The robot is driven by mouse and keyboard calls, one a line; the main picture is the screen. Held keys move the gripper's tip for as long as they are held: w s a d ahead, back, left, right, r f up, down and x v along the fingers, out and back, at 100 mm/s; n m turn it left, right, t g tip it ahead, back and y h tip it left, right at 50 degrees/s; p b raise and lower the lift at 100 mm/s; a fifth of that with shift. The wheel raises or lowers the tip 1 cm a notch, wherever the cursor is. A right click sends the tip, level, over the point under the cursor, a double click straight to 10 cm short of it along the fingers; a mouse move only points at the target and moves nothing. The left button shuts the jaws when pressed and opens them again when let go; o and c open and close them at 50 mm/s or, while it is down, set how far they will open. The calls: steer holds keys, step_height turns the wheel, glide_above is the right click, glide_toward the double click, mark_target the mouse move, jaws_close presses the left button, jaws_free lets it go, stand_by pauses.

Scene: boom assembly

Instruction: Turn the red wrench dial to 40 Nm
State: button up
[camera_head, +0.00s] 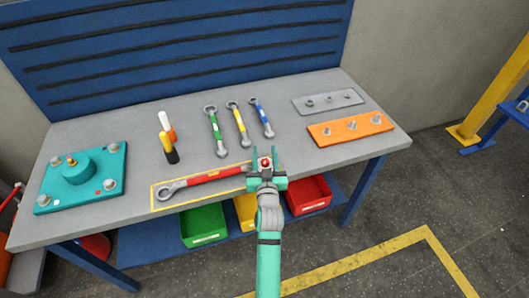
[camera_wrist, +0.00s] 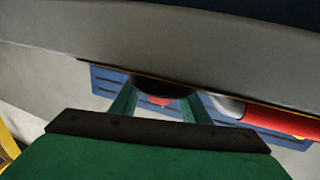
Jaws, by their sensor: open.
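The red wrench (camera_head: 212,177) lies on the workbench's front part inside a yellow outline, its grey ring end at the left and its handle toward my gripper. My gripper (camera_head: 266,158) is at the wrench's right end, near the bench's front edge, with its green fingers spread. A small red dial end (camera_head: 265,164) shows between the fingers. In the wrist view a red piece (camera_wrist: 153,100) under a dark rim also shows between the fingers, and the red handle (camera_wrist: 285,121) lies to the right. Contact with the fingers and the dial's scale cannot be made out.
Green, yellow and blue wrenches (camera_head: 240,124) lie behind the red one. A teal block with bolts (camera_head: 80,178) is at the left, and an orange plate (camera_head: 351,129) and grey plate (camera_head: 328,102) at the right. Coloured bins (camera_head: 203,224) sit below.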

steer(key=shift+w, duration=0.3)
jaws_close()
steer(key=shift+a+n+y, duration=0.15)
steer(key=shift+n+y, duration=0.35)
steer(key=shift+y, duration=0.4)
steer(key=shift+s+a+n+g+y, duration=0.1)
steer(key=shift+a+n+g+y, duration=0.25)
steer(key=shift+n+y, duration=0.65)
steer(key=shift+s+a+n+g+y, duration=0.1)
steer(key=shift+n+g+y, duration=0.5)
steer(key=shift+y, duration=0.65)
steer(key=shift+s+a+n+g+y, duration=0.1)
steer(key=shift+a+n+g+y, duration=0.25)
steer(key=shift+n+y, duration=0.65)
steer(key=n+g+y, duration=0.2)
steer(key=g+y, duration=0.1)
steer(key=s+a+n+g+y, duration=0.1)
steer(key=y, duration=0.1)
steer(key=shift+n, duration=0.3)
steer(key=shift+s+a+n+g+y, duration=0.15)
steer(key=shift+n+g+y, duration=0.3)
steer(key=shift+g, duration=0.3)
steer(key=shift+s+a+n+g+y, duration=0.1)
steer(key=shift+n+g+y, duration=0.2)
steer(key=shift+n+g, duration=0.35)
steer(key=shift+s, duration=0.1)
